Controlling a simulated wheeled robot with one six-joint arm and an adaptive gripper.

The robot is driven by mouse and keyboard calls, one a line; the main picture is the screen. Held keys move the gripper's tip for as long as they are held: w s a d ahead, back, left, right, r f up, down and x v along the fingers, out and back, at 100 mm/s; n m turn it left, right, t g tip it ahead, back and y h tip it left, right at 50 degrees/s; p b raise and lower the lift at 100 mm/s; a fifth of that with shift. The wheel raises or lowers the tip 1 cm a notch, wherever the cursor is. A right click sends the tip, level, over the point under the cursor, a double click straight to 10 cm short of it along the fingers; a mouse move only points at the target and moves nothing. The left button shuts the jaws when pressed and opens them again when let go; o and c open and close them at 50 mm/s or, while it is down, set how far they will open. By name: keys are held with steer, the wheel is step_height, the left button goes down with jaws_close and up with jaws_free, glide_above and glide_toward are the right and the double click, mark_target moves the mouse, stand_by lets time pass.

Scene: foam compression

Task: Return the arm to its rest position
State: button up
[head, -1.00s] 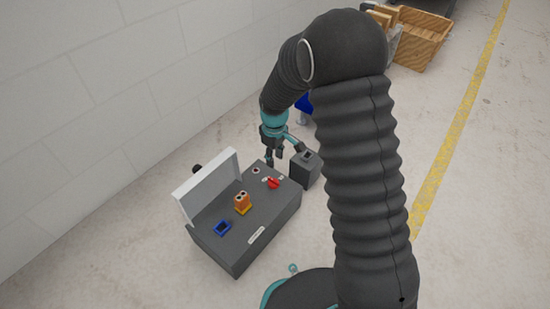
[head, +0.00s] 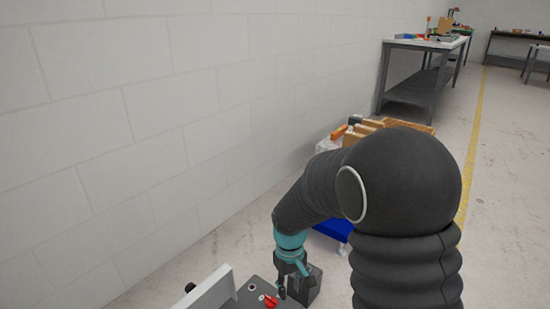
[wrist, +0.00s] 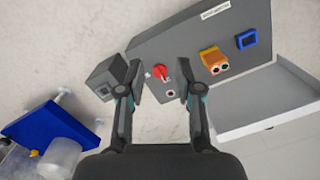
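My gripper (wrist: 158,84) is open and empty in the wrist view, its two fingers apart above a dark grey bench unit (wrist: 150,42). In the head view my gripper (head: 290,283) hangs at the bottom, beside a red knob (head: 270,300). The red knob (wrist: 161,72) shows between the fingers in the wrist view. An orange block (wrist: 214,61) with round holes and a blue square frame (wrist: 247,39) sit on the unit. My arm is bent at the elbow in the head view.
A white raised lid (wrist: 268,100) edges the unit. A small grey box (wrist: 106,77) stands beside it. A blue surface (wrist: 45,135) with a clear container (wrist: 60,157) is at lower left. A block wall (head: 150,130) runs along the left; a table (head: 425,45) stands far back.

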steer(key=s+d+r+m+t+p, duration=0.1)
steer(key=s+d+r, duration=0.3)
steer(key=r, duration=0.5)
steer(key=s+d+r+m+t+p, duration=0.2)
steer(key=s+d+r+t+p, duration=0.1)
steer(key=s+r, duration=0.5)
steer(key=s+d+r+m+t+p, duration=0.2)
steer(key=s+r, duration=0.4)
steer(key=r, duration=0.6)
steer(key=d+p, duration=0.1)
steer(key=d, duration=0.1)
steer(key=shift+d+r+t, duration=0.2)
steer(key=shift+d+t, duration=0.2)
